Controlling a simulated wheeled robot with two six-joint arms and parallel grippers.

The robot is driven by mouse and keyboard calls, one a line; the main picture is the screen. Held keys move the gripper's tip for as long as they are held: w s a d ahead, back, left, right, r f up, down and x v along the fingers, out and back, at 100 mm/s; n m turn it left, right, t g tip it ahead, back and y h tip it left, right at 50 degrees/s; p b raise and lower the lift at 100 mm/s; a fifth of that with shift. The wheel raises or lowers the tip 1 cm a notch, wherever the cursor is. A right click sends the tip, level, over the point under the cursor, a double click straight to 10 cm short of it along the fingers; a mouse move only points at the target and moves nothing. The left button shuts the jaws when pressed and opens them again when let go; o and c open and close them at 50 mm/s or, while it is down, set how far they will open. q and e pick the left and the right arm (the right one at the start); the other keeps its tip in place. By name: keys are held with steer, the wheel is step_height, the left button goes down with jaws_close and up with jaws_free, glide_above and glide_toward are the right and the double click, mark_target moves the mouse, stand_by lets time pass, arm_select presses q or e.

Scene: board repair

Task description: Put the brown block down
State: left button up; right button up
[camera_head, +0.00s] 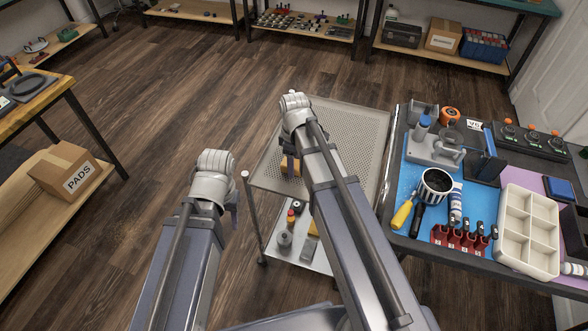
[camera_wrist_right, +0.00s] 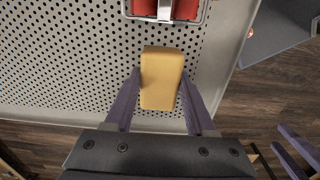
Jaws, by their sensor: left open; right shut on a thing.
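The brown block (camera_wrist_right: 161,78), which looks tan-yellow, is between the two purple fingers of my right gripper (camera_wrist_right: 160,100) in the right wrist view. The fingers are shut on its sides. It also shows in the head view as a small yellowish patch (camera_head: 287,166) beside my right arm. It is over the perforated top of a metal cart (camera_head: 350,125), near the cart's edge. I cannot tell whether it touches the surface. My left gripper (camera_head: 233,205) is open, left of the cart over the floor, mostly hidden by its wrist.
Red cylinders in a pale holder (camera_wrist_right: 165,8) lie just beyond the block. The cart's lower shelf (camera_head: 320,262) holds small bottles. A workbench with a blue mat (camera_head: 400,185) and tools stands close on the right. Bare perforated surface surrounds the block's left side.

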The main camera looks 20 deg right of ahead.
steer(key=shift+f, duration=0.1)
steer(key=shift+f, duration=0.1)
steer(key=shift+f, duration=0.15)
steer(key=o, duration=1.2)
step_height(320, 180, up, 13)
steer(key=p, duration=1.2)
steer(key=s+a+m, duration=0.2)
steer(key=s+a, duration=0.1)
steer(key=s, duration=0.1)
steer(key=s+a+m, duration=0.3)
steer(key=s+a, duration=0.1)
steer(key=s, duration=0.1)
steer(key=s+a+m+h, duration=0.1)
steer(key=s+a+m, duration=0.1)
steer(key=s, duration=0.3)
steer(key=shift+s+a+f, duration=0.15)
steer(key=shift+a+f, duration=0.05)
steer(key=shift+a, duration=0.55)
